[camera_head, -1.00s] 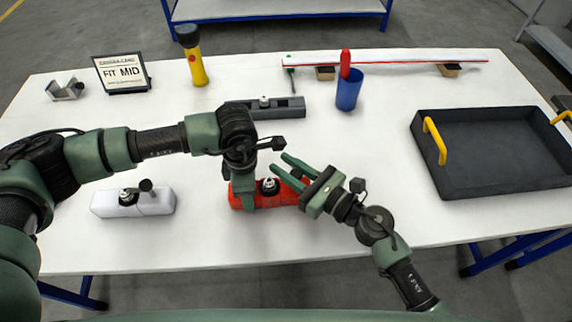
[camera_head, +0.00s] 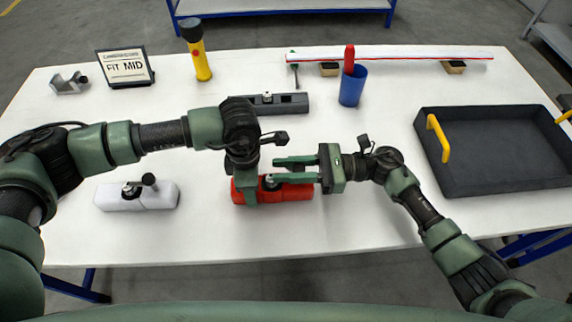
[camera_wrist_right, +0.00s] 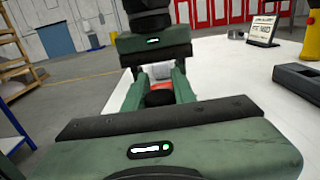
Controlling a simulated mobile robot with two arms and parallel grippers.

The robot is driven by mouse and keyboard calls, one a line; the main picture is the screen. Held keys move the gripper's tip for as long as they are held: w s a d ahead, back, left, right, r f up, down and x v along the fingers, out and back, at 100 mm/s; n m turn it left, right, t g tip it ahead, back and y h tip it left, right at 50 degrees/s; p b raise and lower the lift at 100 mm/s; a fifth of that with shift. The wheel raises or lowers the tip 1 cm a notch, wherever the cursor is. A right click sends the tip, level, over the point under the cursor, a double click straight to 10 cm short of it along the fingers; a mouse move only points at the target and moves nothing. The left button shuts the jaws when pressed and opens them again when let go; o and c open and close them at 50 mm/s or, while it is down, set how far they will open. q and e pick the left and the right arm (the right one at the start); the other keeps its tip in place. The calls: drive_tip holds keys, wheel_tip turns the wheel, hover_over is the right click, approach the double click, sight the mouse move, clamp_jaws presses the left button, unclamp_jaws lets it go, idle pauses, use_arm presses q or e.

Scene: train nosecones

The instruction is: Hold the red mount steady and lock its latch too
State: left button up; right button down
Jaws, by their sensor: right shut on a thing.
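The red mount (camera_head: 296,192) lies at the front middle of the table, with its dark latch (camera_head: 270,182) on top. My left gripper (camera_head: 246,190) points down over the mount's left part, one finger in front of its near side; its other finger is hidden. My right gripper (camera_head: 280,170) reaches in level from the right, its fingers on both sides of the latch. In the right wrist view the black latch knob (camera_wrist_right: 160,97) shows between the fingers, with red behind it. The right gripper is shut on the latch. The latch's exact angle is hard to tell.
A white mount (camera_head: 160,197) with a raised lever stands at the left, a grey mount (camera_head: 290,104) behind. A blue cup (camera_head: 352,88), a flashlight (camera_head: 200,65), a sign (camera_head: 126,67) and a long white bar (camera_head: 400,53) stand farther back. A black tray (camera_head: 490,190) fills the right.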

drive_tip(key=n+g, duration=0.1)
drive_tip(key=g, duration=0.1)
drive_tip(key=n+g+h, duration=0.1)
drive_tip(key=n+g, duration=0.1)
drive_tip(key=s+n+g, duration=0.1)
drive_tip(key=g, duration=0.1)
drive_tip(key=shift+g+h, duration=0.3)
drive_tip(key=shift+h, duration=0.1)
drive_tip(key=shift+s+d+f+n+g+h, duration=0.1)
drive_tip(key=shift+s+n+g+h, duration=0.05)
drive_tip(key=shift+n+g+h, duration=0.45)
drive_tip(key=shift+s+d+r+n+g+h, duration=0.15)
drive_tip(key=shift+n+g+h, duration=0.25)
drive_tip(key=shift+n+g, duration=0.35)
drive_tip(key=shift+s+d+f+n+g+h, duration=0.15)
drive_tip(key=shift+n+g+h, duration=0.4)
drive_tip(key=shift+g, duration=0.3)
drive_tip(key=c, duration=1.2)
unclamp_jaws()
drive_tip(key=shift+o, duration=0.2)
drive_tip(key=shift+t+y, duration=0.3)
drive_tip(key=shift+y, duration=0.05)
